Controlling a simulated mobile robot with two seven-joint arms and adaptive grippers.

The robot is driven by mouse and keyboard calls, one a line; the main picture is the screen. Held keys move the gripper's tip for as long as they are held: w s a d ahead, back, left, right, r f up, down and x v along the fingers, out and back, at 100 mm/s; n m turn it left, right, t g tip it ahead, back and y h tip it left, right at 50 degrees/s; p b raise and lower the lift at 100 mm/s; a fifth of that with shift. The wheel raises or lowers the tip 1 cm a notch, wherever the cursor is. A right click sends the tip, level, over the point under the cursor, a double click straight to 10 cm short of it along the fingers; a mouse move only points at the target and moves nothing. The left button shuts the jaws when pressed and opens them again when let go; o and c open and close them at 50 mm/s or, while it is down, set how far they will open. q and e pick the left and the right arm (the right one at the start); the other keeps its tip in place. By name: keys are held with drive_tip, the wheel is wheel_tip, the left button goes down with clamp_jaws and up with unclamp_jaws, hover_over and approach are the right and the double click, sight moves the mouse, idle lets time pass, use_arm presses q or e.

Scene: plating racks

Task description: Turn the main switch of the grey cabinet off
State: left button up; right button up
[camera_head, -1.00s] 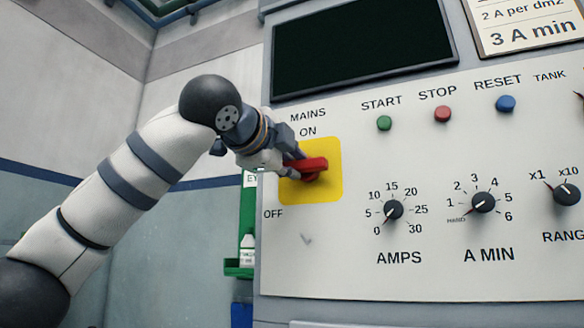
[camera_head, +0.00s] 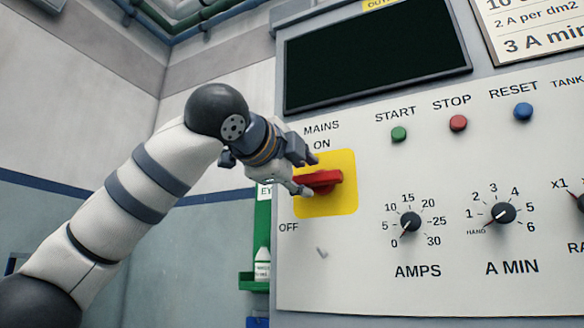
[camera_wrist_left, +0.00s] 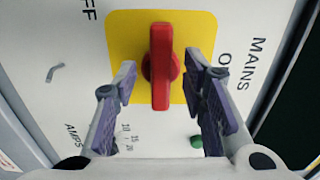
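The main switch (camera_head: 325,179) is a red bar handle on a yellow plate (camera_head: 336,205), on the front of the grey cabinet (camera_head: 350,270). The handle lies roughly level in the head view, with MAINS ON printed above the plate and OFF at its lower left. My left gripper (camera_head: 310,176) is at the handle's left end. In the left wrist view, its fingers (camera_wrist_left: 162,72) are spread on either side of the red handle (camera_wrist_left: 161,65), with a gap on both sides and nothing gripped. My right gripper is not in view.
START (camera_head: 399,134), STOP (camera_head: 458,123) and RESET (camera_head: 523,112) buttons sit right of the switch, with the AMPS (camera_head: 410,222) and A MIN (camera_head: 503,213) knobs below. A dark screen (camera_head: 375,55) is above. A green shelf with a bottle (camera_head: 262,265) stands left of the cabinet.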

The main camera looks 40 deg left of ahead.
use_arm(q)
drive_tip(key=v, duration=1)
drive_tip(key=shift+s, duration=0.2)
